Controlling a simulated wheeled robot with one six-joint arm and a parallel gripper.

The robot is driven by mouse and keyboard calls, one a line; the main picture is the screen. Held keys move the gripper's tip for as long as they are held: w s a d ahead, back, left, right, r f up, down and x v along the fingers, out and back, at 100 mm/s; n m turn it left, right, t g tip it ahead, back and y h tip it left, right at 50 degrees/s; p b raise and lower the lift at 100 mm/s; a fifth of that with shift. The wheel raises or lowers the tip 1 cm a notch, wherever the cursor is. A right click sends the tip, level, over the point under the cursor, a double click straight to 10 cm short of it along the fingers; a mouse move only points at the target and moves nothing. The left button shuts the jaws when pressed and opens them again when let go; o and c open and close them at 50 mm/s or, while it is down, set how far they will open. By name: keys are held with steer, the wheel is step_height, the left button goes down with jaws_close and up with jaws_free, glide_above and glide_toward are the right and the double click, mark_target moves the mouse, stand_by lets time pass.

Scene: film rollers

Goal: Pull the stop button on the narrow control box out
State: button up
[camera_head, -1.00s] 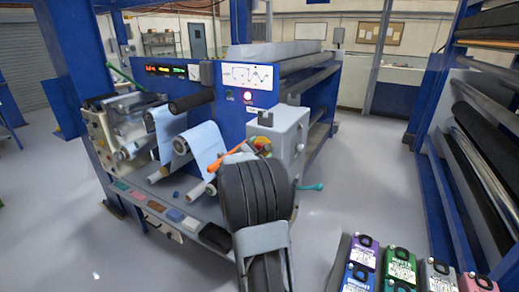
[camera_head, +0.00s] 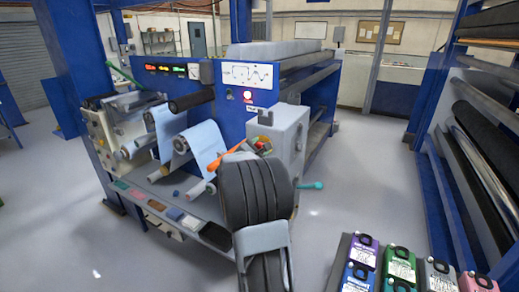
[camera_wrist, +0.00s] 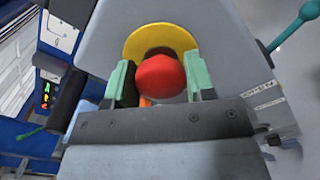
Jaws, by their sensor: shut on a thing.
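The red stop button (camera_wrist: 161,76) sits in front of a round yellow collar (camera_wrist: 160,40) on the grey control box (camera_wrist: 100,45) in the wrist view. My gripper (camera_wrist: 160,82) has its two pale green fingertips on either side of the button and is shut on it. In the head view the narrow control box (camera_head: 288,128) stands at the right end of the blue machine. The red button (camera_head: 264,143) shows there only in part, as my arm covers much of the box's front.
An orange handle (camera_head: 222,155) lies left of my gripper, near a light blue roll (camera_head: 205,145). A teal lever (camera_head: 310,186) sticks out right of the box. Coloured boxes (camera_head: 398,265) stand at the lower right.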

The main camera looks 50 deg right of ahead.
steer(key=shift+s+a+b, duration=0.1)
steer(key=shift+a+b, duration=0.45)
steer(key=shift+b, duration=0.4)
steer(key=o, duration=0.9)
steer(key=shift+a, duration=0.15)
steer(key=shift+o, duration=0.9)
steer(key=shift+a, duration=0.1)
steer(key=shift+o, duration=0.9)
